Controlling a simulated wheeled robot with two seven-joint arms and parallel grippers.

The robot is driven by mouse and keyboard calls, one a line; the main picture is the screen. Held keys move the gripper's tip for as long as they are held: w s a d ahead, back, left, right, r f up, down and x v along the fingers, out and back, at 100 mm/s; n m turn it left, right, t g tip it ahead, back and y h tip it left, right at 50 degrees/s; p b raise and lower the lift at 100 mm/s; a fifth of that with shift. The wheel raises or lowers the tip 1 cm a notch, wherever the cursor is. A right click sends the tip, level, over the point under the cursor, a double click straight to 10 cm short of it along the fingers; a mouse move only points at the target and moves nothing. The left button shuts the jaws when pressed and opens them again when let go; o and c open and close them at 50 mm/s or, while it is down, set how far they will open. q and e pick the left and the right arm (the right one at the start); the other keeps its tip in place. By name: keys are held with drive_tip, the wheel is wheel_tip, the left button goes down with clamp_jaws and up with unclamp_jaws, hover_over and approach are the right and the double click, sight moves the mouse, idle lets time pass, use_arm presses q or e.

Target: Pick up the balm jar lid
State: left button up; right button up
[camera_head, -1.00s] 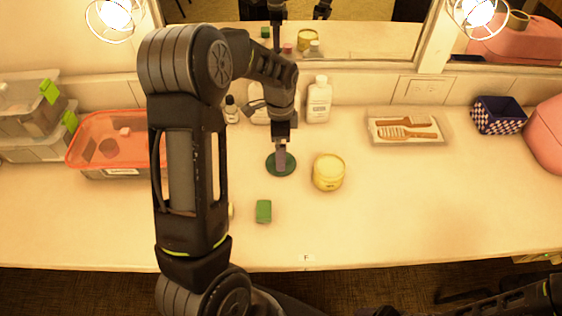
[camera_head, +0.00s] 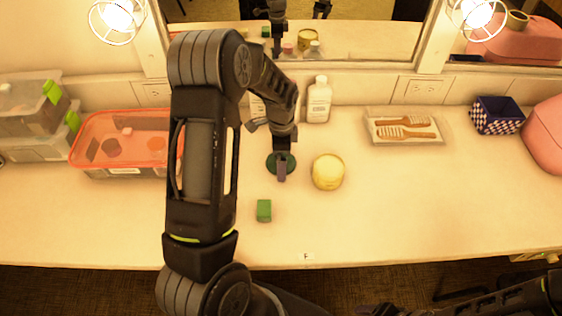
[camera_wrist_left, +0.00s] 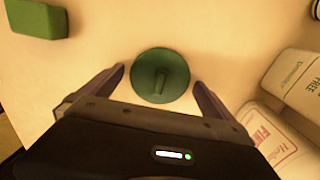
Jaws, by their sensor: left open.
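The balm jar lid is a dark green disc (camera_head: 271,164) with a raised bar on top, lying flat on the counter; it shows whole in the left wrist view (camera_wrist_left: 145,68). My left gripper (camera_head: 282,168) is directly over it and partly hides it in the head view. In the left wrist view the gripper (camera_wrist_left: 159,78) is open and empty, its two fingers on either side of the disc. The yellow balm jar (camera_head: 328,172) stands just right of the lid. Part of my right arm shows at the lower right; its gripper (camera_head: 380,311) is barely visible at the bottom edge.
A green block (camera_head: 264,210) lies nearer the front edge. White bottles (camera_head: 319,100) stand behind the lid, close to my left wrist. An orange-rimmed bin (camera_head: 120,172) is at left, a comb tray (camera_head: 376,137) and checkered box (camera_head: 498,115) at right. The front right counter is clear.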

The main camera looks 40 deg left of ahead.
idle(0.3)
use_arm(q)
drive_tip(key=c, duration=1.3)
